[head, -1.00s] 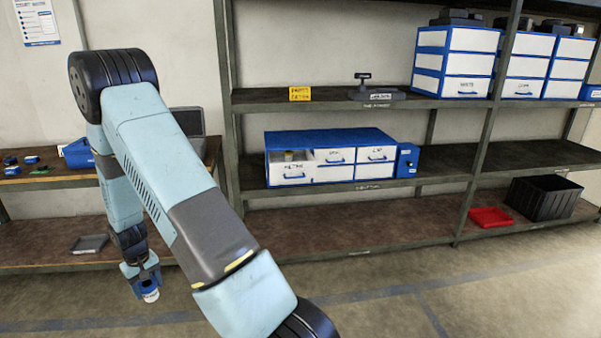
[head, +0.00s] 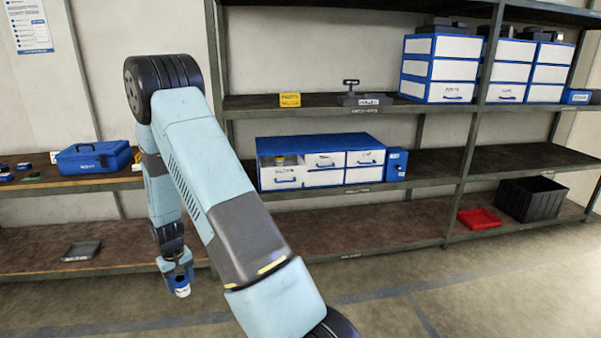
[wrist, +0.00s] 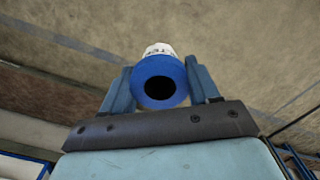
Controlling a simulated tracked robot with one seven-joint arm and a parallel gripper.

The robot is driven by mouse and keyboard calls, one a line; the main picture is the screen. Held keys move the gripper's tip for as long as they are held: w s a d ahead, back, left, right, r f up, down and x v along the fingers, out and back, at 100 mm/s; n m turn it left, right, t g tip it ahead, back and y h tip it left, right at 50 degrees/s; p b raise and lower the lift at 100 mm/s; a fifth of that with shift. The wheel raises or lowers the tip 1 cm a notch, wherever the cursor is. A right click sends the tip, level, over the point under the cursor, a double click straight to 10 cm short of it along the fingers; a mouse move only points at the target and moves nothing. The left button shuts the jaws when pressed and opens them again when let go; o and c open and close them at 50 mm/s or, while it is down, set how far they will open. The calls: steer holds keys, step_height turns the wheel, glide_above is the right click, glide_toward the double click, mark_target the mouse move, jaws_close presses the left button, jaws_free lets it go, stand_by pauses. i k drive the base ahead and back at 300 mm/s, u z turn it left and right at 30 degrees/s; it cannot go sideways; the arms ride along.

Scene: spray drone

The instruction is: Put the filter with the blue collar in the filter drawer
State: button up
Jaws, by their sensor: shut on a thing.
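The filter with the blue collar (wrist: 165,66) is between my gripper's fingers in the wrist view. Its blue ring with a dark hole faces the camera, and its white body with print shows beyond. My gripper (head: 178,280) is shut on it, low at the left in the head view, in front of the lower shelf; the white filter end (head: 183,292) points down. The blue and white drawer cabinet (head: 320,141) stands on the middle shelf. Its upper left drawer (head: 283,184) is pulled out, with a small yellowish item (head: 280,160) visible inside. The drawer labels are too small to read.
A blue case (head: 94,158) stands on the shelf at the left. A grey tray (head: 81,251) lies below it. A red tray (head: 480,218) and a black crate (head: 531,199) are at the lower right. A shelf upright (head: 222,80) stands left of the cabinet.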

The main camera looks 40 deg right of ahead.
mark_target(279, 179)
steer(key=u, duration=1.65)
steer(key=i, duration=0.15)
steer(key=z, duration=2.65)
